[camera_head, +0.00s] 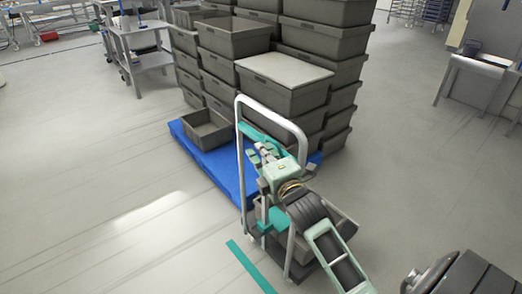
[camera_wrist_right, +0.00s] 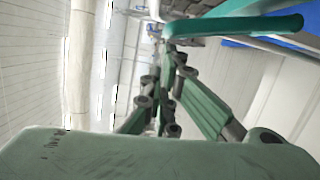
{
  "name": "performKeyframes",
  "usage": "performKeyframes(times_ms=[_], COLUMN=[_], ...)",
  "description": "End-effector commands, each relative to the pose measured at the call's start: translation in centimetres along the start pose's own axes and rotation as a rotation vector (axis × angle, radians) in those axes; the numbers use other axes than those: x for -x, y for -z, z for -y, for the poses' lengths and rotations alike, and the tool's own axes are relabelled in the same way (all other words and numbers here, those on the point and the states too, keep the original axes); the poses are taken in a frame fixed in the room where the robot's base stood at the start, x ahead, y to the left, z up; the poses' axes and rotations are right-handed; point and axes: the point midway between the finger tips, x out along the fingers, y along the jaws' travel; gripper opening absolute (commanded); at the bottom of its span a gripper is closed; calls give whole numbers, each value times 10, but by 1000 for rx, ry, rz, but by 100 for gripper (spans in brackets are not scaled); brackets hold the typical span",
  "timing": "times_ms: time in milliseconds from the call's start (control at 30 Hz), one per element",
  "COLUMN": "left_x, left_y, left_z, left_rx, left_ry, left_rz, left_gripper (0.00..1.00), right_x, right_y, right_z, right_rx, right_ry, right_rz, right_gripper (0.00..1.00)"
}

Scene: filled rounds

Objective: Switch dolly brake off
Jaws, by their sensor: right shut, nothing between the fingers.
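The dolly's grey tubular handle frame (camera_head: 240,125) stands upright in the middle of the head view, with a grey crate (camera_head: 345,222) low behind my arm. A teal bar (camera_head: 262,136) shows inside the frame near its top, and a teal tube also shows in the wrist view (camera_wrist_right: 240,26). My right gripper (camera_head: 257,154) is at the frame, just below the teal bar. Its fingers, seen in the wrist view (camera_wrist_right: 172,85), are shut with nothing between them. I cannot tell whether they touch the bar. My arm hides much of the dolly. My left gripper is not in view.
A blue pallet (camera_head: 228,180) behind the dolly carries tall stacks of grey crates (camera_head: 290,95). A teal strip (camera_head: 250,266) lies in front. A grey table (camera_head: 140,45) stands back left, another (camera_head: 482,68) back right. The floor at left is clear.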

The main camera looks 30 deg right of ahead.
Motion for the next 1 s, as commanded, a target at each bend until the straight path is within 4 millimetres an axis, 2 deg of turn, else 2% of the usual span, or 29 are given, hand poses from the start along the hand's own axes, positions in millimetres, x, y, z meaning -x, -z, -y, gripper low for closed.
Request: performKeyframes(times_ms=[167,400,533,667,1000], left_x=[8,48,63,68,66], left_y=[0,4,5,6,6], left_z=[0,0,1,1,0], left_rx=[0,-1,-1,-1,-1], left_ry=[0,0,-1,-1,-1], left_rz=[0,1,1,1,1], left_gripper=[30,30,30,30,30], right_x=[-1,-6,-8,-10,-10], right_y=[-3,-23,-33,-38,-39], right_z=[-5,-20,-22,-20,-18], right_rx=[-17,-161,-245,-295,-307], right_ry=[5,44,64,75,77], right_rz=[0,1,1,1,1], right_gripper=[0,0,0,0,0])
